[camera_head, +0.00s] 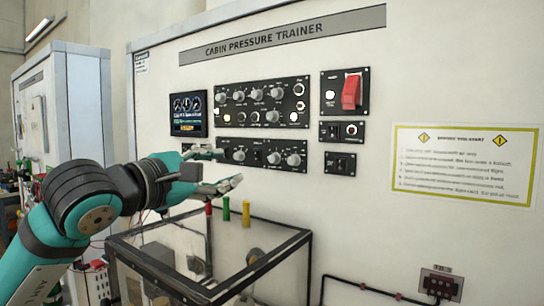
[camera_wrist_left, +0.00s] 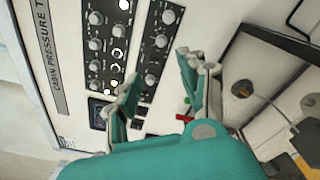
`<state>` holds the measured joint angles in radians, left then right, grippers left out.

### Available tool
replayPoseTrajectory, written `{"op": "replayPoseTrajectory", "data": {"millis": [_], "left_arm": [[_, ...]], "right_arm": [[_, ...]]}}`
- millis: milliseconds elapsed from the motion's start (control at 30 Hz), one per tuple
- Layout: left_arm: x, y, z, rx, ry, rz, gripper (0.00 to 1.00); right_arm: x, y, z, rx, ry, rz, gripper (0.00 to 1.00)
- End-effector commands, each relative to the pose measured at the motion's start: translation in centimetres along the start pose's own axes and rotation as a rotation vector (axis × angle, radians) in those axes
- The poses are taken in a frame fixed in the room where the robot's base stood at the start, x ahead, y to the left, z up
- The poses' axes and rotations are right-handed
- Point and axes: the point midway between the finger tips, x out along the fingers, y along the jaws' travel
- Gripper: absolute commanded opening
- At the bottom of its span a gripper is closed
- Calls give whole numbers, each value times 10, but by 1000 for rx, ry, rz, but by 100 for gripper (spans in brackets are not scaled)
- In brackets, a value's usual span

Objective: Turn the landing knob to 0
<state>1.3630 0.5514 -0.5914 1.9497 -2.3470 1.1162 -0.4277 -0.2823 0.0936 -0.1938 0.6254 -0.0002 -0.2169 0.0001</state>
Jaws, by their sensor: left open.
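The trainer's lower panel (camera_head: 257,166) carries several grey knobs; their labels are too small to read, so I cannot tell which is the landing knob. One knob (camera_head: 239,155) is at the panel's left, and two more, a middle knob (camera_head: 274,158) and a right knob (camera_head: 294,160), are farther right. My left gripper (camera_head: 231,167) is open in front of the panel's left part, with nothing in it. In the left wrist view the left gripper (camera_wrist_left: 161,70) has its fingers spread, and the panel's end knob (camera_wrist_left: 150,79) shows between them, apart from both. My right gripper is out of view.
An upper panel (camera_head: 262,102) with several knobs and lit buttons sits above. A small screen (camera_head: 188,115) is left of it, and a red switch (camera_head: 351,91) is right. A clear-sided box (camera_head: 210,280) with coloured posts stands below my left gripper.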

Motion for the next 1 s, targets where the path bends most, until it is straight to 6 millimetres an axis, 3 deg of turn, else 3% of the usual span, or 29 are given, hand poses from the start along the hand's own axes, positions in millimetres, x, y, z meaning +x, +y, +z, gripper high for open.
{"op": "replayPoseTrajectory", "data": {"millis": [133,267,600,800,1000], "left_arm": [[32,3,3,-4,-1,-6,42],[60,3,4,-5,-2,-7,42],[129,1,4,-4,-3,-6,42],[151,0,2,-2,-3,-4,42],[156,-2,1,-1,-3,-4,42]], "right_arm": [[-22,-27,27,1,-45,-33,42],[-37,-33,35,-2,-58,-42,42],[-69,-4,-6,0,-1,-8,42],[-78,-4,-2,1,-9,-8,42],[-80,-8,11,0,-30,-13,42]]}}
